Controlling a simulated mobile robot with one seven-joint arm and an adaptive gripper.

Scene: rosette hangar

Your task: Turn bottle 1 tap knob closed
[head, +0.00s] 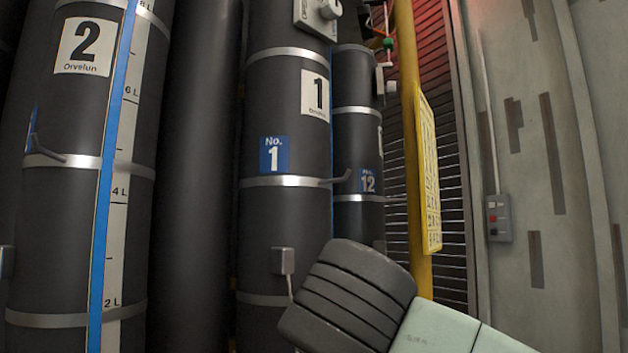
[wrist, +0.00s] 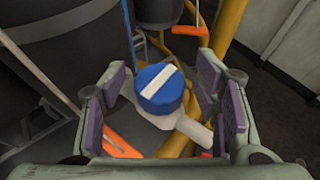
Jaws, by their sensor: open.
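A round blue tap knob (wrist: 160,88) with a white stripe shows in the wrist view. It sits on a pale valve body (wrist: 190,130). The stripe slants from lower left to upper right, roughly across the line of the valve body. My gripper (wrist: 164,76) is open, with one purple-padded finger to the left of the knob and the other to the right. Gaps show on both sides, and the knob is not gripped. Bottle 1 (head: 287,230) is the tall dark cylinder with the "1" labels in the head view. The knob and my gripper are not visible there.
Bottle 2 (head: 60,210) stands at left, and bottle 12 (head: 357,145) behind bottle 1. A yellow post (head: 408,60) with a yellow board (head: 428,170) stands to the right. Orange-handled parts (wrist: 120,145) and yellow pipes (wrist: 228,30) lie close around the knob.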

